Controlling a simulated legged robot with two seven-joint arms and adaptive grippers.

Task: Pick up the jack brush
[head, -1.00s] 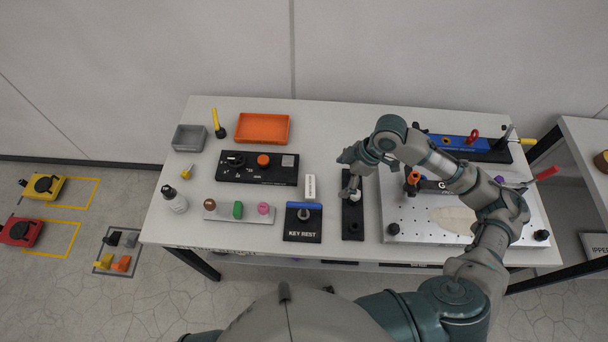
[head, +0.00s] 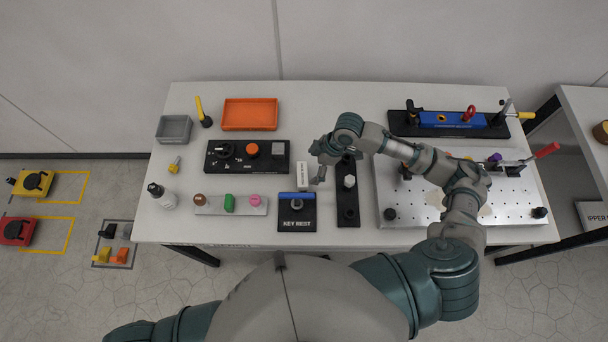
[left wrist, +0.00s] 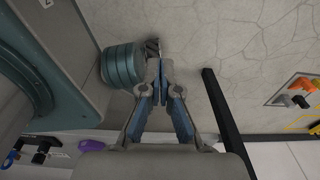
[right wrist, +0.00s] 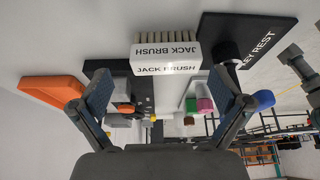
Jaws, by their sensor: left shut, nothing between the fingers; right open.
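My right gripper (head: 317,167) is open beside and above the brush in the head view. In the right wrist view its fingers (right wrist: 162,88) are spread to either side, with the brush ahead between them and no clear contact. My left gripper (left wrist: 160,72) is shut and empty, away from the table top over the floor; the head view does not show it.
The key rest (head: 297,212) stands just left and in front of the brush. The black strip with a light knob (head: 347,205) is close on its right. A black control panel (head: 230,157) lies to the left. The perforated metal plate (head: 430,214) fills the right side.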

